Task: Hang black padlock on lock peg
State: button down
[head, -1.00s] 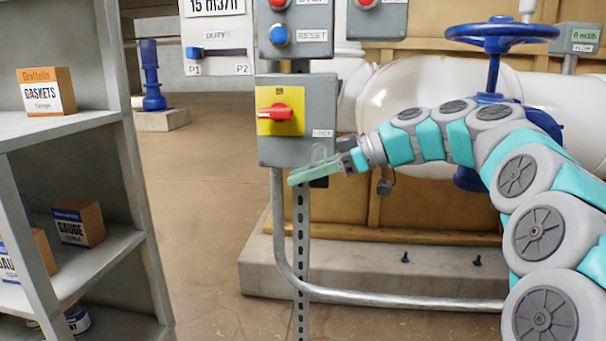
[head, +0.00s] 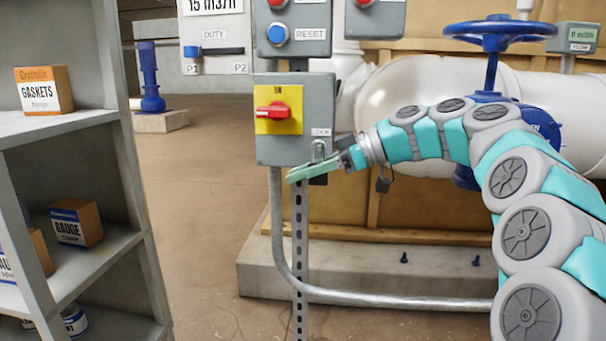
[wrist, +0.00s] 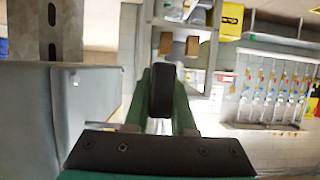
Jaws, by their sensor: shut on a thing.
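My gripper (head: 312,174) is at the lower right corner of the grey switch box (head: 265,150), just below its LOCK label. It is shut on the black padlock (wrist: 161,90), whose dark body shows between the green fingers (wrist: 182,108) in the wrist view.
The box has a red rotary handle (head: 273,110) on a yellow plate. A slotted strut (head: 299,240) and a conduit (head: 285,262) run below it. A shelf unit (head: 70,125) stands at left, a blue handwheel (head: 500,35) at right. Floor between shelf and box is clear.

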jog(key=shift+w, duration=0.45)
dwell(0.5)
jog(key=shift+w, duration=0.35)
jog(key=shift+w, duration=0.75)
jog(key=shift+w+f, duration=0.15)
jog(key=shift+f, duration=0.05)
dwell(0.7)
jog(key=shift+w+f, duration=0.2)
jog(key=shift+f, duration=0.05)
jog(key=shift+w+d+f+b, duration=0.15)
jog(key=shift+f+b, duration=0.1)
jog(key=shift+b, duration=0.25)
dwell(0.3)
dwell(0.3)
jog(key=c, duration=0.7)
grip_release()
